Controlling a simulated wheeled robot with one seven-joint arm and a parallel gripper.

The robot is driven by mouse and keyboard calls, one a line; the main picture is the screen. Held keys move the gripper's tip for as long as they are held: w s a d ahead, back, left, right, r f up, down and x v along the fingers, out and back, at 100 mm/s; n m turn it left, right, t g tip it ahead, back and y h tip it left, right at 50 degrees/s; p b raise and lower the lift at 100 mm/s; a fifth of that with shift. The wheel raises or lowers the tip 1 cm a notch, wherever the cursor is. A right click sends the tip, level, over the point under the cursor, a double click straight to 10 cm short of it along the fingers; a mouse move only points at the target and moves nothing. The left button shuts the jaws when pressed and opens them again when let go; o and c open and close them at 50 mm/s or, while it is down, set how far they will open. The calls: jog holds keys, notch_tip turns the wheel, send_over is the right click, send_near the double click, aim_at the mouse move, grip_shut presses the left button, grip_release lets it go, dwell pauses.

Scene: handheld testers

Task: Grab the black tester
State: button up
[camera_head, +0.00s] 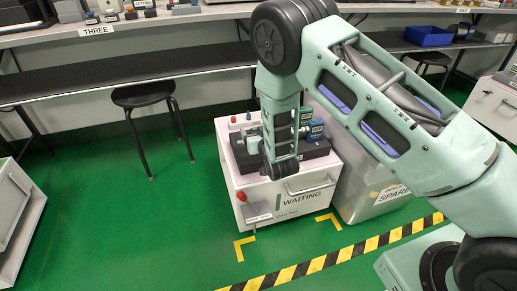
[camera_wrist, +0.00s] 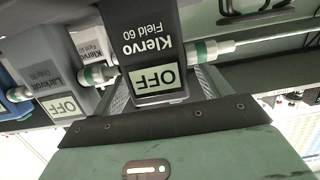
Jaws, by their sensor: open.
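The black tester (camera_wrist: 150,25) fills the upper middle of the wrist view, close up. Its labels appear upside down: "Klervo Field 60" and a pale screen reading "OFF". My gripper (camera_wrist: 163,90) is open, with the tester's screen end between its grey fingers, one on each side. I cannot tell whether either finger touches it. A grey tester (camera_wrist: 42,75), marked "Latkrolt" and "OFF", is to the left. Another grey "Klervo" tester (camera_wrist: 92,45) is partly hidden behind. In the head view my arm hides the black tester and most of my gripper.
Probes with green-white collars (camera_wrist: 205,50) lie close to the black tester. A stool (camera_head: 143,95) stands left.

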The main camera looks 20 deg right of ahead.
jog(key=shift+w+f, duration=0.15)
jog(key=shift+w, duration=0.4)
jog(key=c, duration=1.4)
jog(key=shift+c, duration=0.2)
